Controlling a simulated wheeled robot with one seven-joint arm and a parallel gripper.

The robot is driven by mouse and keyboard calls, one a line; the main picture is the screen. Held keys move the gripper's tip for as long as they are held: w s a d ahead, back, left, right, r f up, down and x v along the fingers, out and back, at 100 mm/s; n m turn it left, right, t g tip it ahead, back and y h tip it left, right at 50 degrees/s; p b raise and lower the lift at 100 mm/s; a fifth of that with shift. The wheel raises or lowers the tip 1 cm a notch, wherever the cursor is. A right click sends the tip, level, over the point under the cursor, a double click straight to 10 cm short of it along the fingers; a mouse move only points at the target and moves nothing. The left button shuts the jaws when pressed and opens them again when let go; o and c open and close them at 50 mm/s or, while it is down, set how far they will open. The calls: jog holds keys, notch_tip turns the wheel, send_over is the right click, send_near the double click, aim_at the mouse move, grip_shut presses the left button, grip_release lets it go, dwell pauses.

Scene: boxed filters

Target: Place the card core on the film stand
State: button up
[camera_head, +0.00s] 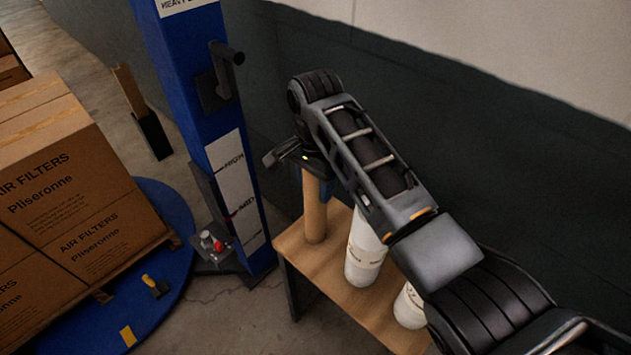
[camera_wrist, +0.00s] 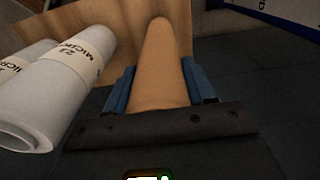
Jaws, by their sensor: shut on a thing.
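The card core (camera_head: 315,208) is a tan cardboard tube. It stands upright at the left end of the wooden table in the head view, and it also shows in the wrist view (camera_wrist: 161,65). My gripper (camera_head: 308,165) is around the top of the core, and its blue fingers (camera_wrist: 160,85) are shut on it from both sides. I cannot tell whether the core's foot touches the table.
White film rolls (camera_head: 364,250) stand on the wooden table (camera_head: 338,282) right of the core; they also show in the wrist view (camera_wrist: 62,85). Boxes of air filters (camera_head: 65,190) sit on a blue turntable (camera_head: 172,205). A dark wall is close behind the table.

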jog(key=shift+f, duration=0.1)
jog(key=o, duration=1.1)
jog(key=shift+c, duration=0.2)
notch_tip(320, 180, up, 11)
jog(key=shift+f+p, duration=0.1)
jog(key=shift+p, duration=0.5)
jog(key=shift+r+p, duration=0.75)
